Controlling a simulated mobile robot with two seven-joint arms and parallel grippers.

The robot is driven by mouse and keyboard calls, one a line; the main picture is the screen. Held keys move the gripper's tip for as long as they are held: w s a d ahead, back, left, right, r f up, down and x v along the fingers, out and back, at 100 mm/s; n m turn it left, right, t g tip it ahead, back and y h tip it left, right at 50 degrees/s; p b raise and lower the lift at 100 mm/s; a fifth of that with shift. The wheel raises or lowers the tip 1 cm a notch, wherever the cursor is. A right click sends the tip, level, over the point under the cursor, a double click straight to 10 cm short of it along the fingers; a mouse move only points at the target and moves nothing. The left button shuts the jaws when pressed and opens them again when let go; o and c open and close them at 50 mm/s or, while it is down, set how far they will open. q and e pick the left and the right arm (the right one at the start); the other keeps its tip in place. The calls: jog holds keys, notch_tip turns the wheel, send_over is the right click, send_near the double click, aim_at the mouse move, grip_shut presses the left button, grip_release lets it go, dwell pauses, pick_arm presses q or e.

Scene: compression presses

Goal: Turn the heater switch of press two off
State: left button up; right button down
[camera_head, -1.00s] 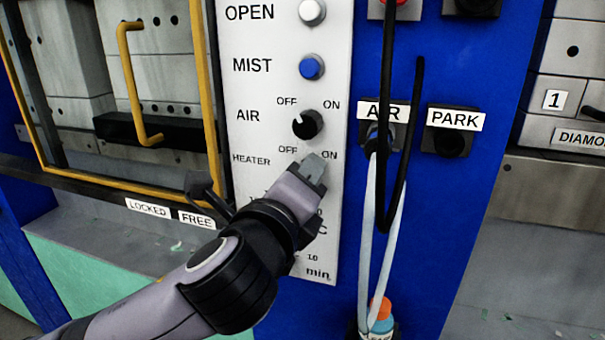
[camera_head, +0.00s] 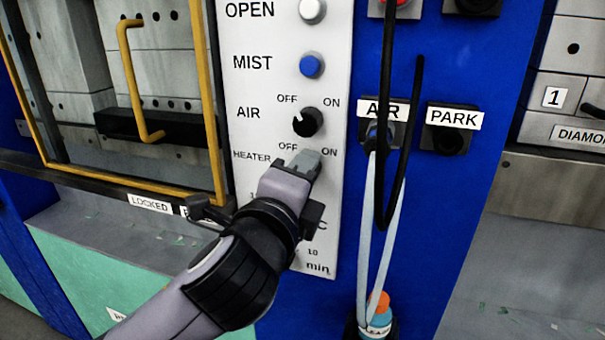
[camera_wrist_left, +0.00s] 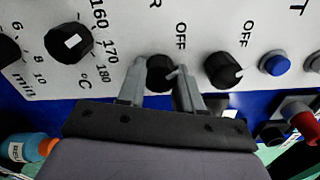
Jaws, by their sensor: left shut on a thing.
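The white control panel (camera_head: 240,90) carries a heater row (camera_head: 251,156) with OFF and ON marks. My left gripper (camera_head: 306,163) is at that row, and its fingers hide the heater switch in the head view. In the left wrist view the heater switch (camera_wrist_left: 160,77), a round black knob, sits between the two fingertips (camera_wrist_left: 156,82), and the gripper is shut on it. Its pointer is mostly covered, so I cannot tell its setting. No press number shows on this panel. My right gripper is not in view.
The black air knob (camera_head: 308,122) is just above, pointing toward OFF. Blue (camera_head: 312,67) and white (camera_head: 312,11) buttons are higher. A temperature dial (camera_wrist_left: 68,40) lies on the other side. Black and pale hoses (camera_head: 365,230) hang right of the panel. A yellow-framed door (camera_head: 210,100) stands left.

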pick_arm(q)
jog(key=o, duration=1)
jog(key=shift+s, duration=0.1)
jog(key=shift+b+v, duration=0.4)
jog(key=shift+v, duration=3.15)
